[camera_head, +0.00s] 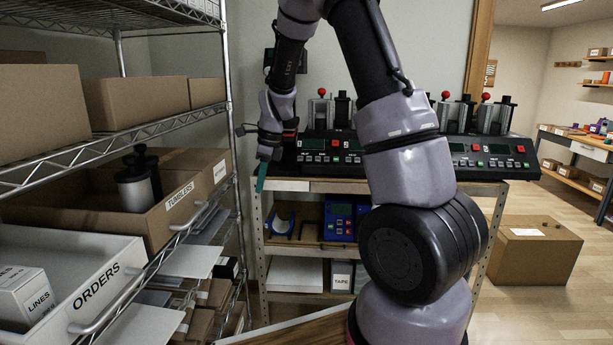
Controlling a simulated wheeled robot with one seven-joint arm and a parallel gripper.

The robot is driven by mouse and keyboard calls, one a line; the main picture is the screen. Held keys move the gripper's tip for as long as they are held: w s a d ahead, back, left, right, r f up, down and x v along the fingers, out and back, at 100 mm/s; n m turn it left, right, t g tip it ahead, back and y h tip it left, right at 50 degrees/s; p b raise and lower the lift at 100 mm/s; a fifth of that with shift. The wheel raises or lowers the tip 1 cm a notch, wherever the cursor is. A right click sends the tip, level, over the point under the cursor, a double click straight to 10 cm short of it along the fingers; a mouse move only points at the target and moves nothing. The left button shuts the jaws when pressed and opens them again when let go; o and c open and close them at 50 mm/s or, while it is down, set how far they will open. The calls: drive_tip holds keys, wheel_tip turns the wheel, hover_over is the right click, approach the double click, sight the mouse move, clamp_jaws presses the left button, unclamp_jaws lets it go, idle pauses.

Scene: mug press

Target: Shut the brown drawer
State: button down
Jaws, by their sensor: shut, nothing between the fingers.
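The brown drawer (158,224) is on the wire rack at the left, with a "TUMBLERS" label on its front. It stands open, its inside showing from above. A dark and silver tumbler (134,190) stands in it, with another dark one behind. My gripper (261,178) points down, to the right of the drawer and apart from it, in front of the bench with the presses. Its teal fingertips are shut and hold nothing. My arm hides part of the bench.
Cardboard boxes (135,106) fill the upper shelf. A carton (534,255) stands on the floor at right.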

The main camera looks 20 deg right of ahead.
drive_tip(key=shift+s+d+r, duration=1.4)
drive_tip(key=shift+s+d, duration=1.5)
drive_tip(key=shift+d, duration=3.1)
drive_tip(key=s+a+r+n+t, duration=0.2)
drive_tip(key=s+r+n+t, duration=0.1)
drive_tip(key=s+r+n, duration=0.6)
drive_tip(key=s+a+r+n+t, duration=0.3)
drive_tip(key=s+r+n, duration=0.7)
drive_tip(key=s+r, duration=0.1)
drive_tip(key=shift+s+h, duration=0.15)
drive_tip(key=shift+h, duration=0.15)
